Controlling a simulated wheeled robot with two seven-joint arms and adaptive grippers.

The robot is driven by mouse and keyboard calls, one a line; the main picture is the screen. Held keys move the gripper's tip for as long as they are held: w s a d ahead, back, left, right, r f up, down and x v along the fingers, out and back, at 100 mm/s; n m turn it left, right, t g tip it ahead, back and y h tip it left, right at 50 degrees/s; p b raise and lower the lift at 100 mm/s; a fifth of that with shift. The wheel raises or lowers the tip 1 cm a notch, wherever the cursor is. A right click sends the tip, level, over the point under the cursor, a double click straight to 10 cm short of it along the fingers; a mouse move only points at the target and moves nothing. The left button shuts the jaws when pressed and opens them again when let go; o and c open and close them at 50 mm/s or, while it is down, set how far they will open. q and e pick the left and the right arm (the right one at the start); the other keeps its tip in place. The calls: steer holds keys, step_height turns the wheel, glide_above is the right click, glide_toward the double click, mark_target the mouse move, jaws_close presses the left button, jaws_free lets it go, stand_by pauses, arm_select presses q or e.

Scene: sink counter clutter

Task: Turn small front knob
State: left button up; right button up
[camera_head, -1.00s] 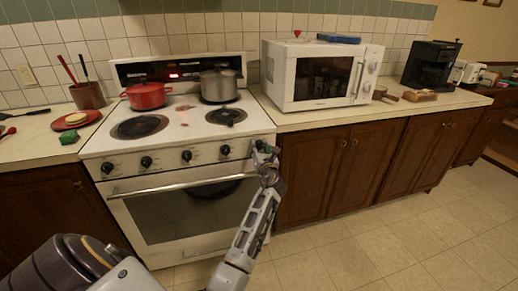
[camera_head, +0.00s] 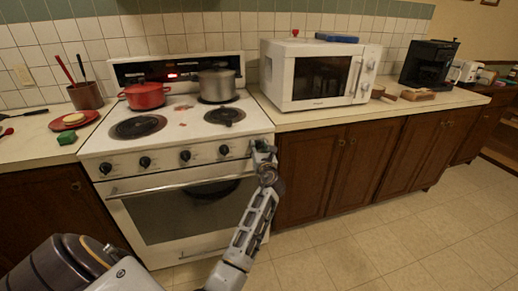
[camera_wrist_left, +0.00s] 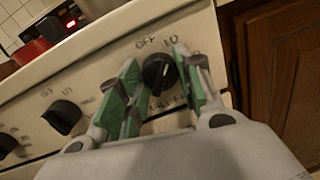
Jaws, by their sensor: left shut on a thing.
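The white stove (camera_head: 165,225) has a row of black knobs along its front panel. My left gripper (camera_head: 262,150) is at the right end of that panel and hides the knob there in the head view. In the left wrist view, the black knob (camera_wrist_left: 159,75) sits between the green-padded fingers of my left gripper (camera_wrist_left: 157,66), which is shut on it. The panel around this knob is marked OFF at its upper left and LO at its upper right. My right gripper is not in view.
A neighbouring knob (camera_wrist_left: 64,116) is left of the fingers in the wrist view. The oven door handle (camera_head: 180,184) runs below the panel. A red pot (camera_head: 145,96) and a steel pot (camera_head: 216,86) stand on the stove top. A white microwave (camera_head: 318,75) stands to the right.

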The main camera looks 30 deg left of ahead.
arm_select(q)
steer(key=shift+n, duration=1.7)
steer(key=o, duration=0.8)
steer(key=shift+c, duration=0.2)
steer(key=v, duration=0.7)
steer(key=shift+s+d, duration=0.2)
steer(key=shift+f, duration=0.1)
